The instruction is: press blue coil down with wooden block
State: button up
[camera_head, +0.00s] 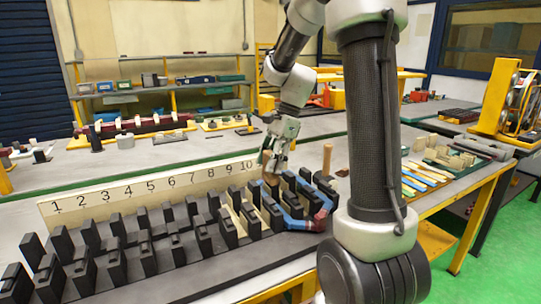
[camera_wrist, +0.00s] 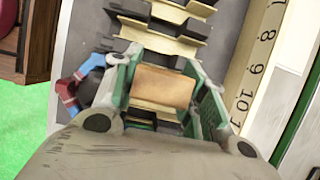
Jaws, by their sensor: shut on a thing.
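My gripper (camera_head: 273,160) is shut on a wooden block (camera_wrist: 163,87), which sits between its two green-padded fingers in the wrist view. In the head view my gripper is over the right end of the black slotted stator (camera_head: 180,240), near number 10. The blue coil (camera_head: 298,222), with red bands, loops around the stator's right end. In the wrist view, part of the coil (camera_wrist: 72,80) shows to the left of the fingers. My gripper hides part of the slots below the block, so I cannot tell whether the block touches the coil.
A cream number board (camera_head: 150,190) stands along the back of the stator. Cream slot liners (camera_head: 238,222) show in some slots. An upright wooden handle (camera_head: 327,158) stands just right of my gripper. Colored tools (camera_head: 420,178) and wooden blocks (camera_head: 450,160) lie farther right.

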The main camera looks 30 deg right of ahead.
aim_at(269, 153)
jog(key=shift+f, duration=3.05)
jog(key=shift+f, duration=0.65)
jog(key=shift+r, duration=5.8)
jog(key=shift+d, duration=0.15)
